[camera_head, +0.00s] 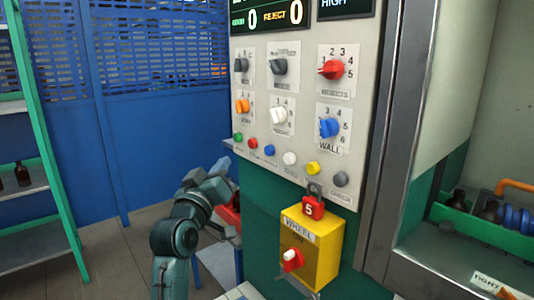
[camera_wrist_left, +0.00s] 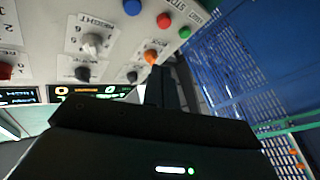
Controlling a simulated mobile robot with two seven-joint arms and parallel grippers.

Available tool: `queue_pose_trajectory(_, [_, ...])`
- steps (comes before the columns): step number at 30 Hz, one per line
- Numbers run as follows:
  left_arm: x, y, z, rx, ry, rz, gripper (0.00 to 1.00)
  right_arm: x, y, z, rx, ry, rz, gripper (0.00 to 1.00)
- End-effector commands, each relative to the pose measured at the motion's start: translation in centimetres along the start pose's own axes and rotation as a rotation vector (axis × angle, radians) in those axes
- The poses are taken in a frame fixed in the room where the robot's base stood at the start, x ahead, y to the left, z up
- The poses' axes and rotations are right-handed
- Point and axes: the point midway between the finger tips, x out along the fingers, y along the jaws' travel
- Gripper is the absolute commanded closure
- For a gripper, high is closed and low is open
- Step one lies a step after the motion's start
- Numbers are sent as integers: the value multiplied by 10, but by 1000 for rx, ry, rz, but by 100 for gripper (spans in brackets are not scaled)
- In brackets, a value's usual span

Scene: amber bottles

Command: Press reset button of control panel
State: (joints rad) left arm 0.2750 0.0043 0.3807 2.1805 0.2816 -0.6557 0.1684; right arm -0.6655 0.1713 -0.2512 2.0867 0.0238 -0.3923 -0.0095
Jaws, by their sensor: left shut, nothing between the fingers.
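The grey control panel (camera_head: 305,100) faces me. Along its lower edge run a green button (camera_head: 238,137), red button (camera_head: 251,143), blue button (camera_head: 269,150), white button (camera_head: 289,158), yellow button (camera_head: 313,167) and grey button (camera_head: 340,179). I cannot read which label says reset. My left gripper (camera_head: 222,168) is shut and empty, left of and below the green button. In the left wrist view, its fingers (camera_wrist_left: 162,86) show below the orange knob, apart from the blue button (camera_wrist_left: 132,7), red button (camera_wrist_left: 163,20) and green button (camera_wrist_left: 185,32). My right gripper is not in view.
Coloured knobs, including a red knob (camera_head: 331,69) and an orange knob (camera_head: 242,106), sit above the buttons. A yellow switch box (camera_head: 318,250) with a red padlock (camera_head: 309,208) juts out below. A green shelf rack (camera_head: 40,130) stands left. A grey frame (camera_head: 395,130) bounds the panel right.

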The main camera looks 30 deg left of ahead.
Motion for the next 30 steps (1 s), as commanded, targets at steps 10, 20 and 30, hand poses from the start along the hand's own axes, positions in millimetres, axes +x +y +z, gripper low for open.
queue_pose_trajectory(10, [1, 1, 0, -1, 1, 0, 100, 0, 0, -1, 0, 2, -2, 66])
queue_pose_trajectory(20, [27, 15, 15, -3, 1, 2, 100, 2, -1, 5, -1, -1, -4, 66])
queue_pose_trajectory(30, [62, 33, 32, -2, -1, 0, 100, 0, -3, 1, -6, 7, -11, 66])
